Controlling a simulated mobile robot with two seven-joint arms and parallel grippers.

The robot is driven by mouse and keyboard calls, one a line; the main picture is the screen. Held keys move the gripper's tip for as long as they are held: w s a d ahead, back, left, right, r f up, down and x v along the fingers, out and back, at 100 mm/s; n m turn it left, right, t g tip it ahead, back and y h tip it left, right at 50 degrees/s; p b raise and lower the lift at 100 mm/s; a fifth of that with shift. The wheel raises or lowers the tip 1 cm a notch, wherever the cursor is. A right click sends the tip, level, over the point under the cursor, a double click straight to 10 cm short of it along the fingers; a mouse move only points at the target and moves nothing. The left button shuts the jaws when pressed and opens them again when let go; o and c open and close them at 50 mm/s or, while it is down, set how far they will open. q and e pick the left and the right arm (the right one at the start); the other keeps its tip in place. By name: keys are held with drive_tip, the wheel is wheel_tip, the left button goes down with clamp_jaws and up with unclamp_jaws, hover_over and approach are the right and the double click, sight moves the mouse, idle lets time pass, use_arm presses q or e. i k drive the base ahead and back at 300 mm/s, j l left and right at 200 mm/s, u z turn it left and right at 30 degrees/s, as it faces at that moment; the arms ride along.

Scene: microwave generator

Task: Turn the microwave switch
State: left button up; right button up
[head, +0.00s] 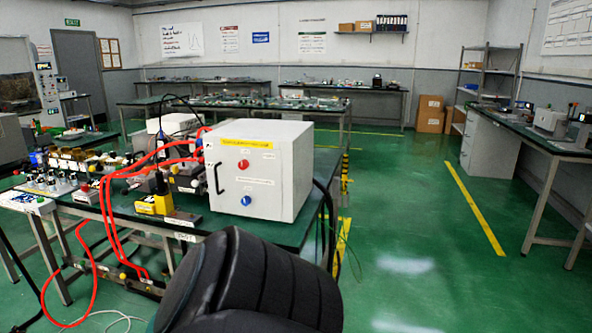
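A white box-shaped unit (262,170) with a yellow label along its top front stands on the near green-topped table. Its front carries a red round knob or button (243,164) and, lower down, a blue one (246,201). A black handle (218,178) is on the left of that front. The labels are too small to read, so I cannot tell which control is the microwave switch. Neither of my grippers is in view, and nothing touches the white box's front.
A large black ribbed shape (255,285) fills the bottom middle and hides part of the table's front edge. Red cables (108,225) and a yellow-black device (154,203) lie left of the box. Green floor (400,230) is open to the right.

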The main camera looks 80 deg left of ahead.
sight(85, 187)
drive_tip(key=u, duration=3.85)
drive_tip(key=i+j, duration=0.25)
drive_tip(key=i, duration=0.25)
drive_tip(key=i+j, duration=0.3)
drive_tip(key=i, duration=0.2)
drive_tip(key=i+j, duration=0.25)
drive_tip(key=i, duration=0.25)
drive_tip(key=i+j, duration=0.25)
drive_tip(key=i, duration=0.3)
